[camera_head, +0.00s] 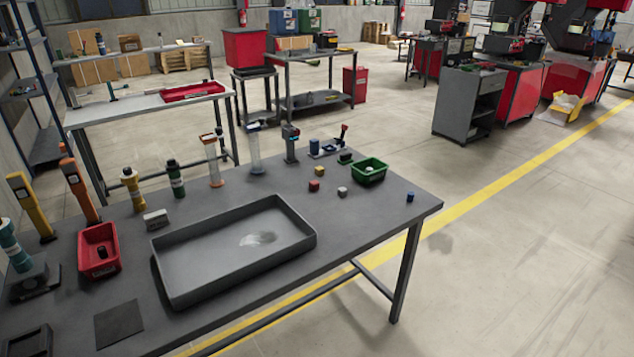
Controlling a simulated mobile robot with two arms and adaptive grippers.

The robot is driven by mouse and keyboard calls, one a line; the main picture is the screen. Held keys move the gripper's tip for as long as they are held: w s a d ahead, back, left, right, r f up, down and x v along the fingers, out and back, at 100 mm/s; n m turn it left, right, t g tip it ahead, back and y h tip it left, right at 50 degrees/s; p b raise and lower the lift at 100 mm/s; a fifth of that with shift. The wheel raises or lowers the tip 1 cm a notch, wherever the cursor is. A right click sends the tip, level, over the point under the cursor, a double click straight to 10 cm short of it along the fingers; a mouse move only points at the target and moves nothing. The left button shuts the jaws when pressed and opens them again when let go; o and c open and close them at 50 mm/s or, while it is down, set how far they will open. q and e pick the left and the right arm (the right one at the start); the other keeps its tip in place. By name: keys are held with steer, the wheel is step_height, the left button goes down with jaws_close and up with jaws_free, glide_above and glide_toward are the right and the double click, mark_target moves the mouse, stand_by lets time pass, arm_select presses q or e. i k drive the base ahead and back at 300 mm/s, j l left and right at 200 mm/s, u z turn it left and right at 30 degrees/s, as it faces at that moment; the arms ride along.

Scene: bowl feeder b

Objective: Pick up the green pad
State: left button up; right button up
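A small, flat dark green piece (345,158) lies near the back right of the dark table (360,232), beside the left end of a green bin (369,176). It is too small to tell for certain that it is the green pad. The green bin holds a small pale item. Neither of my grippers shows in this view.
A large shallow grey tray (160,270) fills the table's middle. A red bin (98,265) stands at left. Red (314,185), yellow (319,171), grey (342,191) and blue (410,197) small pieces lie around the right side. Several upright tools line the back. The front right is clear.

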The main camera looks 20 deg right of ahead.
mark_target(345, 157)
steer(key=i+l+z, duration=0.2)
steer(key=l+z, duration=0.2)
steer(key=i+l+z, duration=0.2)
steer(key=z, duration=0.2)
steer(key=i+l+z, duration=0.2)
steer(key=z, duration=0.2)
steer(key=i+z, duration=0.35)
steer(key=i+l+z, duration=0.45)
steer(key=i, duration=0.4)
steer(key=i+j+z, duration=0.1)
steer(key=i+z, duration=0.35)
steer(key=i, duration=0.4)
steer(key=i+u, duration=0.35)
steer(key=i+l+u, duration=0.15)
steer(key=i+u, duration=0.25)
steer(key=i+l+u, duration=0.35)
steer(key=i+u, duration=0.15)
steer(key=u, duration=0.3)
steer(key=i+u, duration=0.2)
steer(key=u, duration=0.25)
steer(key=i+l+u, duration=0.1)
steer(key=u, duration=0.35)
steer(key=i+l+u, duration=0.15)
steer(key=u, duration=0.3)
steer(key=i+l+u, duration=0.15)
steer(key=u, duration=0.3)
